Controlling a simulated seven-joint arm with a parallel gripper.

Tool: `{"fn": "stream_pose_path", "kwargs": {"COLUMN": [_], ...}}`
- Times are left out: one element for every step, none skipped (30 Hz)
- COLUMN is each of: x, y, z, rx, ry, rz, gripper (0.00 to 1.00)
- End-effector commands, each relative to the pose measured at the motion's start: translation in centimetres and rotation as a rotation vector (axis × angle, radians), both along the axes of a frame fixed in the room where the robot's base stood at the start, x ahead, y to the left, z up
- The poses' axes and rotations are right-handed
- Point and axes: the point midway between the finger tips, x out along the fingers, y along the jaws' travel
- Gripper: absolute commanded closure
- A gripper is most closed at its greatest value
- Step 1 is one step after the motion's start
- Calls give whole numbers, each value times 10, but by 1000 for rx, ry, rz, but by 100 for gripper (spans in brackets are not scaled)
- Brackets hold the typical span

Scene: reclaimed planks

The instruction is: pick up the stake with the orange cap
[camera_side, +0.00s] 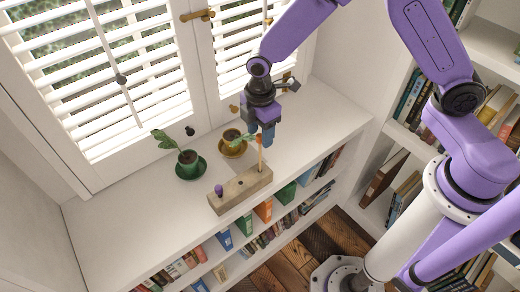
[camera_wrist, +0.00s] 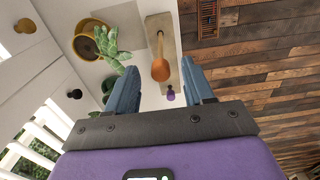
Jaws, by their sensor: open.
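The stake with the orange cap (camera_wrist: 160,68) stands in a wooden block (camera_side: 240,189) on the white shelf top. In the side view its pale shaft (camera_side: 261,158) rises from the block's right end, and my gripper partly hides its top. A second stake with a purple cap (camera_side: 219,190) is at the block's left end; it also shows in the wrist view (camera_wrist: 170,94). My gripper (camera_side: 265,138) is open, with blue fingers pointing down at the orange-capped stake. In the wrist view the cap appears between the fingertips (camera_wrist: 161,74); I cannot tell the exact height gap.
A plant in a yellow pot (camera_side: 232,138) stands just left of my gripper, its leaves (camera_wrist: 112,50) near one finger in the wrist view. A green pot (camera_side: 188,160) with a plant stands further left. Shutters (camera_side: 110,80) rise behind. The shelf's front edge is close to the block.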

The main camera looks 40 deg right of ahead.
Motion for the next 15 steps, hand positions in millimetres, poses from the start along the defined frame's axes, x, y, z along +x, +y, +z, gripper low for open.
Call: {"fn": "stream_pose_path", "kwargs": {"x": [-1,-1,-1,-1,-1,-1,-1,-1,-1,-1,-1,-1,-1,-1,-1], "y": [0,0,0,0,0,1,1,1,1,1,1,1,1,1,1], "z": [-9,-13,-18,-21,-25,-28,-31,-33,-34,-35,-35,-35,-35,-35,-35], "rx": [-3,-3,-2,-2,-3,-2,-1,-1,-1,-1,0,0,0,0,0], "ry": [3,3,2,2,3,2,1,1,1,1,0,0,0,0,0], "rz": [1,0,-1,-1,0,0,0,0,-1,-1,-1,-1,-1,-1,-1], "gripper": [48,48,48,48,48,48,48,48,48,48,48,48,48,48,48]}}
